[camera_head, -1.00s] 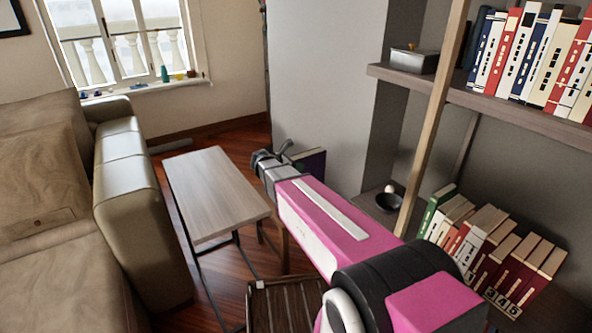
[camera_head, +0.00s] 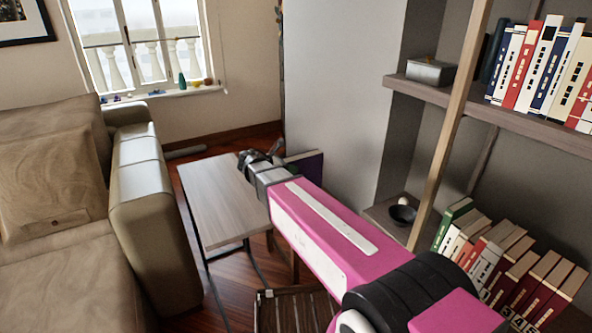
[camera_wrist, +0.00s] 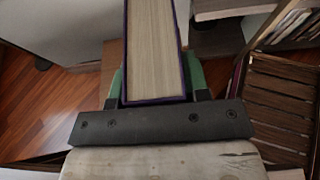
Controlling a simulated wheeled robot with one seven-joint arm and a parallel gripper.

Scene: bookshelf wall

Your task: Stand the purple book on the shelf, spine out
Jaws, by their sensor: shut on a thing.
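The purple book (camera_head: 305,165) is held out at the far end of my arm, over the right side of the small table, partly hidden by the gripper. In the wrist view the book (camera_wrist: 153,45) shows its cream page edges between thin purple covers. My gripper (camera_wrist: 155,88) is shut on it, with green finger pads on both sides. In the head view my gripper (camera_head: 262,160) is seen from behind. The shelf's upper board (camera_head: 470,104) and lower board (camera_head: 385,222) are at the right, apart from the book.
Books (camera_head: 540,65) stand on the upper shelf beside a grey box (camera_head: 430,71). Leaning books (camera_head: 495,255) and a dark bowl (camera_head: 402,214) are lower. A wooden post (camera_head: 452,120) stands in front. A small table (camera_head: 215,205), slatted stool (camera_head: 295,310) and sofa (camera_head: 140,195) crowd the floor.

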